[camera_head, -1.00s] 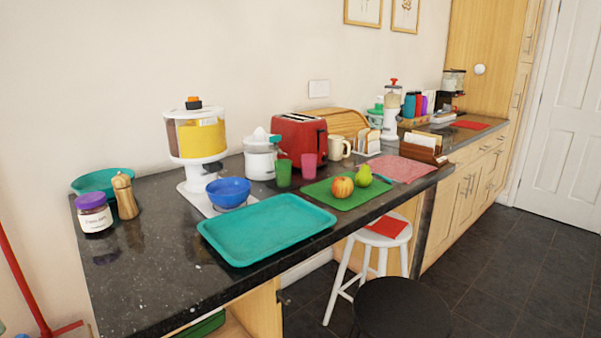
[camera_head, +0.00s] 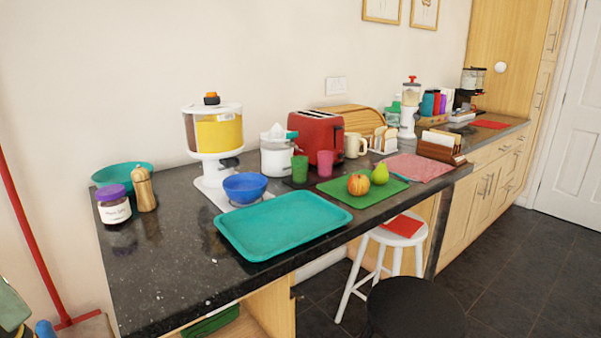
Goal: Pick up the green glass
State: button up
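The green glass (camera_head: 299,169) stands upright on the dark granite counter (camera_head: 180,270). It is in front of the white juicer (camera_head: 277,153) and the red toaster (camera_head: 316,136). A pink glass (camera_head: 325,164) stands just to its right, and the blue bowl (camera_head: 245,187) is to its left. Its front is unobstructed in this view. My gripper is not in view.
A teal tray (camera_head: 283,224) lies at the counter's front edge. A white stool (camera_head: 390,240) and a black stool (camera_head: 415,308) stand before the counter.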

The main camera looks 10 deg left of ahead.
aim_at(299, 164)
jog(key=i+u, duration=0.15)
jog(key=i, duration=0.4)
jog(key=i+l+u, duration=0.15)
jog(key=i, duration=0.45)
